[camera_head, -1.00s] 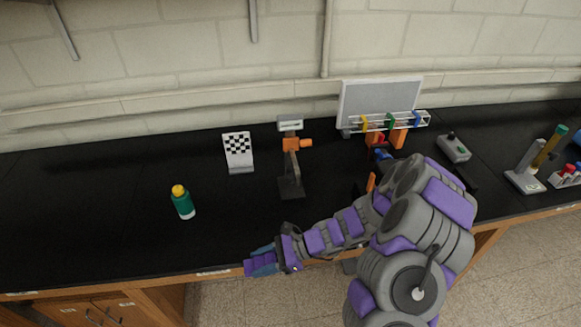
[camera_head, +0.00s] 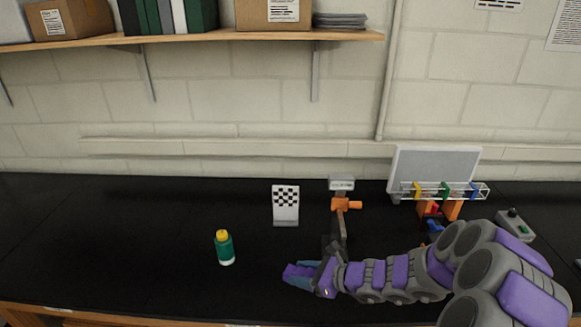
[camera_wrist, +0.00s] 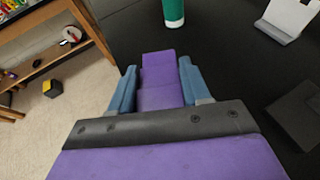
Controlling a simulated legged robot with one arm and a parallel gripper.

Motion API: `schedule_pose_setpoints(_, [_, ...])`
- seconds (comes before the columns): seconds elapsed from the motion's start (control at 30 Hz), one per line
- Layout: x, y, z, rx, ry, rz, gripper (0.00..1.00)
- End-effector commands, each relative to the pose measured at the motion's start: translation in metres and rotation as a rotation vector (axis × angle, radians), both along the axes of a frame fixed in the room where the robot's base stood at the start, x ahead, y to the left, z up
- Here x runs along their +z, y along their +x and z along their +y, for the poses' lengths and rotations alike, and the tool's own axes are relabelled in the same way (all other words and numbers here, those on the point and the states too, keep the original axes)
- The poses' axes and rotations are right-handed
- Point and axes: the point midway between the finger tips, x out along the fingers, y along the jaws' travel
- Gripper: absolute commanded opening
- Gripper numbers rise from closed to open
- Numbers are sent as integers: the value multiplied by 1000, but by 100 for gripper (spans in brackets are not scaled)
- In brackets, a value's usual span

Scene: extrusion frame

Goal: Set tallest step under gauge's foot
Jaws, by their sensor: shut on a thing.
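My gripper (camera_head: 296,276) is shut on a purple stepped block (camera_head: 299,270), near the bench's front, left of the gauge's post. In the wrist view the stepped block (camera_wrist: 158,85) sits between the blue fingers, its steps running lengthwise. The gauge (camera_head: 340,204) stands upright on the bench, with a small display on top and an orange slider on its post.
A green bottle with a yellow cap (camera_head: 225,250) and a checkered panel (camera_head: 286,206) stand left of the gauge. A rack with coloured clips (camera_head: 450,190) and a grey switch box (camera_head: 514,224) are at right. Bare bench lies at left; floor (camera_wrist: 80,90) shows beyond the bench edge.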

Motion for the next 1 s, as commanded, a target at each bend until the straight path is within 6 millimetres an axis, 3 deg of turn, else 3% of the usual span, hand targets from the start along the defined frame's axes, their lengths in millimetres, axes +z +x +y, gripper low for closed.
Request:
schedule_pose_setpoints(0.1, [31,28,-14,-151,-2,-6,13])
schedule_pose_setpoints(0.3, [79,61,-44,-395,-2,-7,13])
schedule_pose_setpoints(0.6, [142,79,-87,-697,-1,-7,13])
schedule_pose_setpoints(0.8, [161,80,-102,-797,0,-2,13])
schedule_pose_setpoints(1.0, [165,80,-106,-819,0,1,13])
